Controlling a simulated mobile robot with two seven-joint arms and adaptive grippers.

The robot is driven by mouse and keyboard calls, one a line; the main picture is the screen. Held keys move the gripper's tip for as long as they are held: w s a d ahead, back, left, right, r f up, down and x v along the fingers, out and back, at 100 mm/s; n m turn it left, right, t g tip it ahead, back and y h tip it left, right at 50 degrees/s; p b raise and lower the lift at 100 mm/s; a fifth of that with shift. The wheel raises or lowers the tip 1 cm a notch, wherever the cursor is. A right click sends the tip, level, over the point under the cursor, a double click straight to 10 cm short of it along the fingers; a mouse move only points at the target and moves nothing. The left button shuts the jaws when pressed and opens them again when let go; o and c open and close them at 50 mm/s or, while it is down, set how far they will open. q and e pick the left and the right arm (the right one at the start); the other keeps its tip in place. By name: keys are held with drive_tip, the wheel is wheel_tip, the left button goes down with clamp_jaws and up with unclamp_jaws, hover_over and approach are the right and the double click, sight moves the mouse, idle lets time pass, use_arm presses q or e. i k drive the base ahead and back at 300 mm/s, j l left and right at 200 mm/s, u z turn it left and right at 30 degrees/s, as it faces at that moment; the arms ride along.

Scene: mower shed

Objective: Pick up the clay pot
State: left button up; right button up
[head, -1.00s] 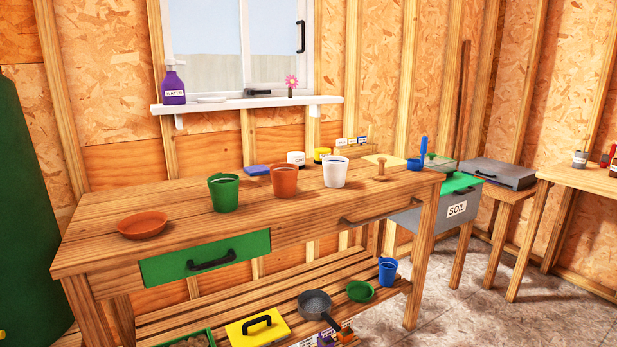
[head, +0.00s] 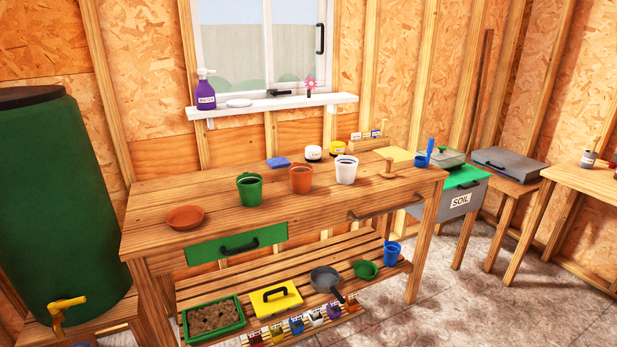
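The clay pot (head: 300,180) is a terracotta-orange pot standing upright on the wooden workbench (head: 225,209). It stands between a green pot (head: 250,190) on its left and a white pot (head: 346,170) on its right, with small gaps. A shallow clay-coloured dish (head: 185,217) lies at the bench's left end. Neither of my grippers shows in the head view.
A large green barrel (head: 55,200) with a yellow tap stands left of the bench. A soil bin (head: 460,202) stands right. Floor is clear at front right.

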sight(301, 174)
drive_tip(key=i+l+z, duration=0.1)
drive_tip(key=i+l, duration=0.7)
drive_tip(key=i, duration=0.05)
